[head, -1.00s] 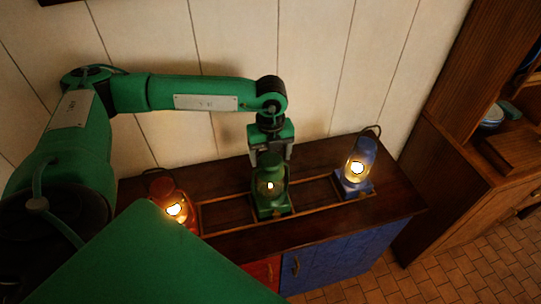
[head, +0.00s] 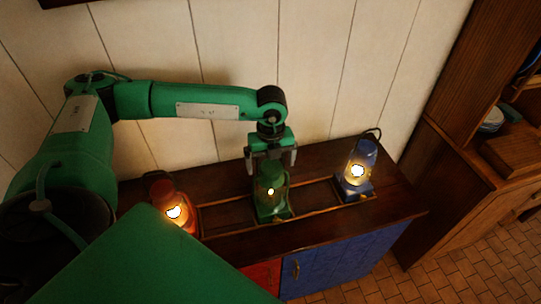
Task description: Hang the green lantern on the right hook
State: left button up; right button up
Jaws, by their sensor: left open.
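The green lantern (head: 271,197) stands upright and lit on the dark wooden counter, between a red lantern and a blue lantern. My left gripper (head: 271,165) points down over the green lantern. It is open, with its two fingers on either side of the lantern's top. Whether the fingers touch the lantern cannot be told. The right hook is not in view. My right gripper is not in view.
The lit red lantern (head: 172,208) stands to the left and the lit blue lantern (head: 357,170) to the right. Low wooden rails (head: 317,205) run along the counter (head: 390,203). A wooden cabinet (head: 455,170) stands at the right. The plank wall is close behind.

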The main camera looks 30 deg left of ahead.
pick_arm(q)
jog(key=shift+r+p, duration=0.2)
jog(key=shift+p, duration=0.4)
jog(key=r+b, duration=0.4)
jog(key=shift+a, duration=0.25)
notch_tip(320, 180, up, 9)
jog(key=b, duration=0.2)
jog(key=shift+a+r, duration=0.15)
jog(key=shift+r, duration=0.05)
